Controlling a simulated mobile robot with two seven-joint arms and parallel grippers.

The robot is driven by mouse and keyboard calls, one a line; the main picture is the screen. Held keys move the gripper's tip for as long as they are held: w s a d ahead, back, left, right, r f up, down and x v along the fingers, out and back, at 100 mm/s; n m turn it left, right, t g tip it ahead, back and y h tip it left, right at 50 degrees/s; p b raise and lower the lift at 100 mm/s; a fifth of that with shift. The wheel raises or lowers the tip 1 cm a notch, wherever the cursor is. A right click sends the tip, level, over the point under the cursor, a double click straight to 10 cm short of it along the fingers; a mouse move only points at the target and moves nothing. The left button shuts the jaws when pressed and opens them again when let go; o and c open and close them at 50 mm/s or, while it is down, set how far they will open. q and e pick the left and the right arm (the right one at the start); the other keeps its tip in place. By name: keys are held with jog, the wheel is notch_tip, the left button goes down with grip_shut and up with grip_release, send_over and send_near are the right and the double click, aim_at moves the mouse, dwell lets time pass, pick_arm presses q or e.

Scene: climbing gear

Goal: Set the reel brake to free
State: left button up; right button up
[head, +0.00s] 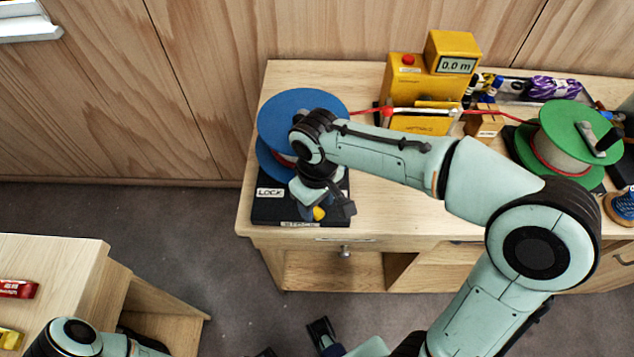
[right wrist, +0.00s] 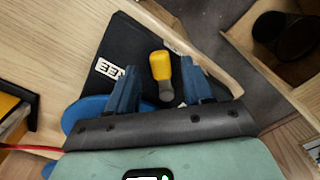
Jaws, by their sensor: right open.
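The blue reel (head: 283,115) stands at the left end of the workbench, partly hidden by my right arm. In front of it lies a black brake plate (head: 268,212) with a LOCK label (head: 270,193) at its left. The brake lever's yellow knob (head: 319,214) shows under my right gripper (head: 328,208). In the right wrist view, the yellow knob (right wrist: 161,65) stands between the open blue fingers, with gaps on both sides. A partly hidden label ending in EE (right wrist: 109,69) lies beside the left finger. My left gripper's jaws cannot be made out at the bottom edge.
A yellow meter box (head: 415,85) reading 0.0 m stands at the back. A red rope (head: 490,114) runs from the blue reel past it to a green reel (head: 575,130). A smaller table (head: 50,262) stands at the lower left, with grey floor between.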

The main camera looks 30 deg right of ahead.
aim_at(317, 210)
notch_tip(317, 210, up, 12)
jog(key=p, duration=0.2)
dwell(0.6)
